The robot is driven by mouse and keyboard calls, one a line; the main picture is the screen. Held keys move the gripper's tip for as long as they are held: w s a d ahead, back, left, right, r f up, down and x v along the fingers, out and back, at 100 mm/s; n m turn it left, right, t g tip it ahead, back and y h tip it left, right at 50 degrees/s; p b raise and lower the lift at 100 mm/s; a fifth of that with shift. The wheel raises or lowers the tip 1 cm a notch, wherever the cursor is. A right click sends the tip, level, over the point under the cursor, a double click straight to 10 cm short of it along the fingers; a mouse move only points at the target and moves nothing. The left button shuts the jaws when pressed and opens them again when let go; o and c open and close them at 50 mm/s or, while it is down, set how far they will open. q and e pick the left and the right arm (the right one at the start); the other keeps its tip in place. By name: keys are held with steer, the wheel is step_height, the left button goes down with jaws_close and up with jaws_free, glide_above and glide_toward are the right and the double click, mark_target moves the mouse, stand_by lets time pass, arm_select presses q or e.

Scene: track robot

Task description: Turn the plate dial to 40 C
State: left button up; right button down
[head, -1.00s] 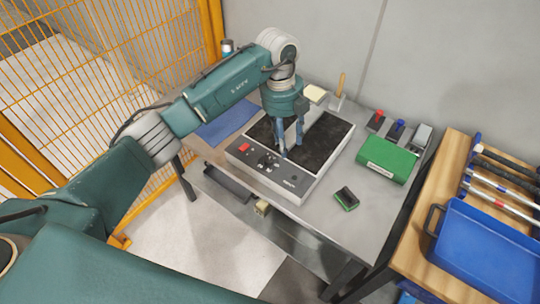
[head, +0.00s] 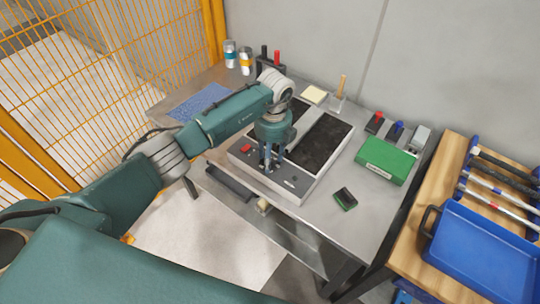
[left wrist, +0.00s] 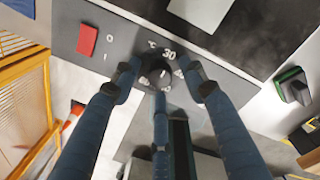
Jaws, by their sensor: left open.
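The hot plate (head: 318,150) has a black top, a pale frame and a dark front panel on the grey table. Its dial (left wrist: 158,74) shows in the left wrist view among my fingers, partly hidden by them; "°C" and "30" are printed beside it. Where its pointer stands I cannot tell. A red switch (left wrist: 87,39) marked 0 and I sits left of the dial; it also shows in the head view (head: 246,148). My left gripper (head: 268,166) points down at the panel, its fingers open around the dial. Contact is unclear. My right gripper is out of view.
A green box (head: 385,161) and a small black-and-green block (head: 345,199) lie right of the plate. A blue mat (head: 199,102) and cans (head: 245,62) stand left and behind. A blue tray (head: 484,254) is on the wooden bench at right. An orange mesh fence (head: 105,90) is at left.

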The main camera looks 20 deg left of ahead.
arm_select(q)
jaws_close()
steer(key=shift+f, duration=0.1)
steer(key=m+b, duration=0.2)
steer(key=m, duration=0.1)
steer(key=shift+f+b, duration=0.1)
steer(key=shift+b, duration=0.25)
steer(key=m+b, duration=0.2)
steer(key=m, duration=0.2)
steer(key=shift+b, duration=0.4)
steer(key=m+b, duration=0.3)
steer(key=m, duration=0.1)
steer(key=shift+t, duration=0.3)
steer(key=shift+s+m+b, duration=0.1)
steer(key=shift+m+b, duration=0.9)
steer(key=shift+m, duration=0.4)
steer(key=shift+r, duration=0.2)
